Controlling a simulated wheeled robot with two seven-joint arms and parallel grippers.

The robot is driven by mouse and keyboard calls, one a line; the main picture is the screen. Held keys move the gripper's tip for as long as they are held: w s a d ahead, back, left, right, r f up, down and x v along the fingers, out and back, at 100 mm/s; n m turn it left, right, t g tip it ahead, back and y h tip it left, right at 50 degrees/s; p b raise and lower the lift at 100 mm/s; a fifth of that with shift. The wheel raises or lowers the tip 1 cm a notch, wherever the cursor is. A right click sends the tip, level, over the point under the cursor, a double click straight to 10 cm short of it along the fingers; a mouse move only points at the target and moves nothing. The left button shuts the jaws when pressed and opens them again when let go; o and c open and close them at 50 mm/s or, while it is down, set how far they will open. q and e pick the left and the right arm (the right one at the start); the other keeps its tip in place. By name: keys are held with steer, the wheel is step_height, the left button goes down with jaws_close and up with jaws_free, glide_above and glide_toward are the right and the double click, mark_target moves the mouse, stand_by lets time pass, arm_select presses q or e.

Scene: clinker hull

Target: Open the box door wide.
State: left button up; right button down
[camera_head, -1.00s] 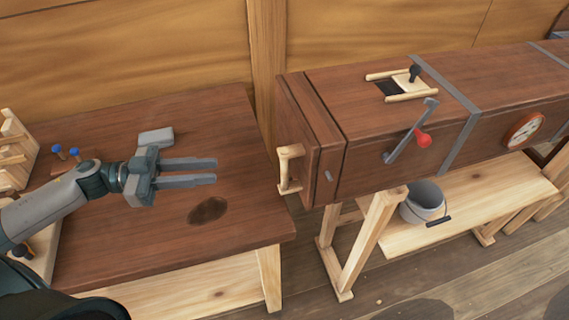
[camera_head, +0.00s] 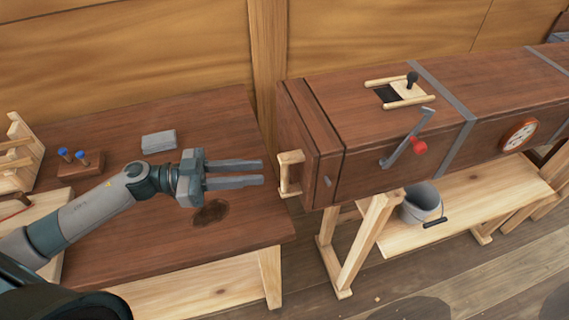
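The long dark brown wooden box (camera_head: 365,120) rests on a pale trestle at the right. Its door (camera_head: 303,135) is the thick panel on the box's left end and looks shut against it. A pale wooden handle (camera_head: 289,172) stands out from the door's left face. My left gripper (camera_head: 263,173) is open and empty, its two fingers pointing right at the handle's height. The fingertips are just left of the handle, with a small gap in the picture. My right gripper is not in view.
A dark wooden bench (camera_head: 215,130) lies under my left arm, with a grey block (camera_head: 158,141) and a blue-knobbed block (camera_head: 80,164) on it. A bucket (camera_head: 421,203) stands on the shelf below.

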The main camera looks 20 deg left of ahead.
mark_target(284, 170)
arm_select(q)
steer(key=p+x, duration=0.2)
steer(key=x, duration=0.5)
steer(key=shift+r, duration=0.15)
steer(key=shift+w+d+p, duration=0.25)
steer(key=shift+d+p, duration=0.1)
steer(key=shift+d, duration=0.2)
jaws_close()
